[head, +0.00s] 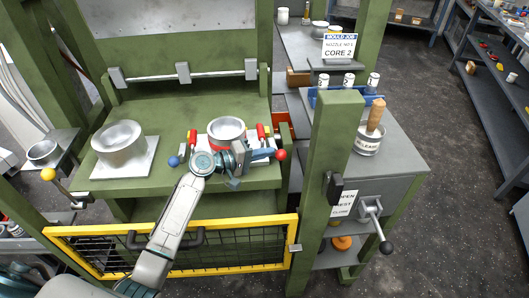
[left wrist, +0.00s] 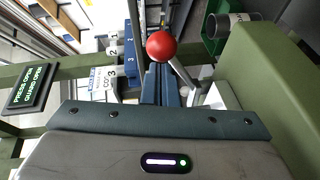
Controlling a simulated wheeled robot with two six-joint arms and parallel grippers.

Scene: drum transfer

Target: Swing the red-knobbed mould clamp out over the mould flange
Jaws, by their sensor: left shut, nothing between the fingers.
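The clamp's red knob (head: 281,154) is at the right front corner of the press bed. In the left wrist view the red knob (left wrist: 161,47) shows at the tips of my fingers, with its grey rod (left wrist: 183,76) running down to the right of them. My left gripper (head: 262,153) is shut and empty, its blue fingers pointing at the knob; I cannot tell whether they touch it. The silver round mould (head: 227,124) stands just behind the gripper, which partly hides its flange and the clamp arm. My right gripper is not in view.
A blue knob (head: 174,161) is left of the mould. Another metal ring (head: 122,138) sits on a white plate further left. A green post (head: 331,180) stands close right of the knob. A yellow-framed mesh gate (head: 230,255) lies in front, under my arm.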

